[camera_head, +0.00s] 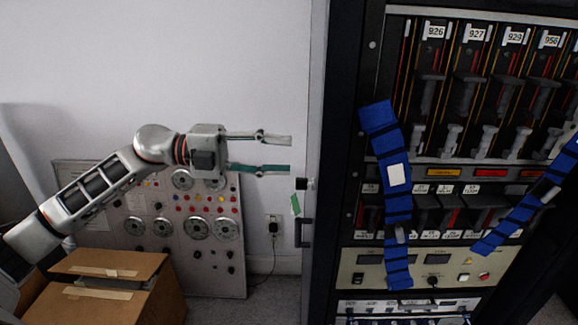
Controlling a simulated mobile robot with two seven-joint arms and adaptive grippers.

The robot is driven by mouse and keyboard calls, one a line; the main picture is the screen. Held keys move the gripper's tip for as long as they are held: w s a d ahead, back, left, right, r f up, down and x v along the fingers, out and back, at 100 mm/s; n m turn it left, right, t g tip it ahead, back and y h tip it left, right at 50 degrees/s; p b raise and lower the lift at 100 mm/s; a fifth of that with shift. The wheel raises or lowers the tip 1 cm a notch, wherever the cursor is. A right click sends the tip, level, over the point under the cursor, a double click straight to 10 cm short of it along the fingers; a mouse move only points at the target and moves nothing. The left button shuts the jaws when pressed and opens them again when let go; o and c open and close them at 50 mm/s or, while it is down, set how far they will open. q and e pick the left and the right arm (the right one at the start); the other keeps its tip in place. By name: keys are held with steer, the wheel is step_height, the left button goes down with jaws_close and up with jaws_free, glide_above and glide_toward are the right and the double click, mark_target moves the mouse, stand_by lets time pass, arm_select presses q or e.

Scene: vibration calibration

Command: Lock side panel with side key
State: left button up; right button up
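The side panel (318,120) is the narrow grey side face of the tall rack, seen nearly edge-on at the middle. A small black piece, likely the side key (302,184), sticks out from it to the left. A green tag (295,205) hangs just below it. My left gripper (290,155) is open, with one grey and one green-looking finger pointing right. Nothing shows between the fingers. Their tips are a little above and left of the black piece, apparently apart from it. The key's turn is too small to tell. My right gripper is not in view.
A black handle (304,232) sits on the panel below the tag. The rack front (450,175) fills the right, with two blue banded strips (378,117) across it. A dial board (150,205) leans on the wall; a cardboard box (110,262) stands lower left.

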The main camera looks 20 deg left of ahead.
arm_select(q)
steer(key=b+v, duration=0.1)
steer(key=v, duration=0.1)
steer(key=f+b+v, duration=0.1)
steer(key=v, duration=0.1)
steer(key=shift+a, duration=0.3)
stand_by(0.6)
stand_by(0.4)
